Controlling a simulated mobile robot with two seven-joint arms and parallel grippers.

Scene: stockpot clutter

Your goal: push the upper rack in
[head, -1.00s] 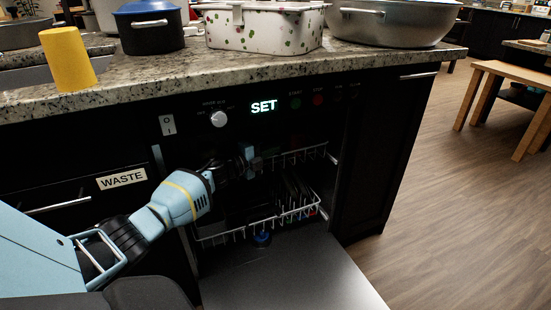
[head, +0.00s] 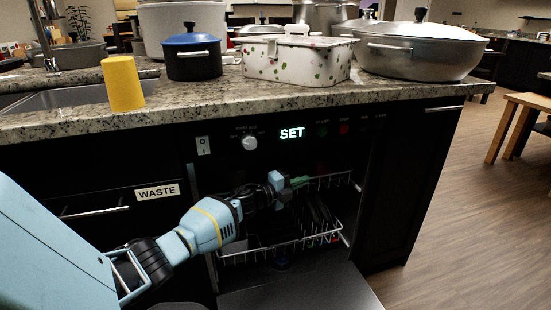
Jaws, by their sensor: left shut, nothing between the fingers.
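The dishwasher stands open under the counter. The upper rack (head: 329,181) is a wire rack whose rim shows to the right of my left gripper; its left part is hidden behind my gripper and arm. My left gripper (head: 297,183) is shut and empty, with greenish fingertips at the rack's rim. I cannot tell whether they touch it. My right gripper is not in view.
The lower rack (head: 275,249) sits below with dark upright items in it. The open door (head: 300,292) lies flat in front. A yellow cup (head: 122,84), a blue-lidded pot (head: 192,58), a speckled container (head: 290,62) and a large pan (head: 415,60) stand on the counter.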

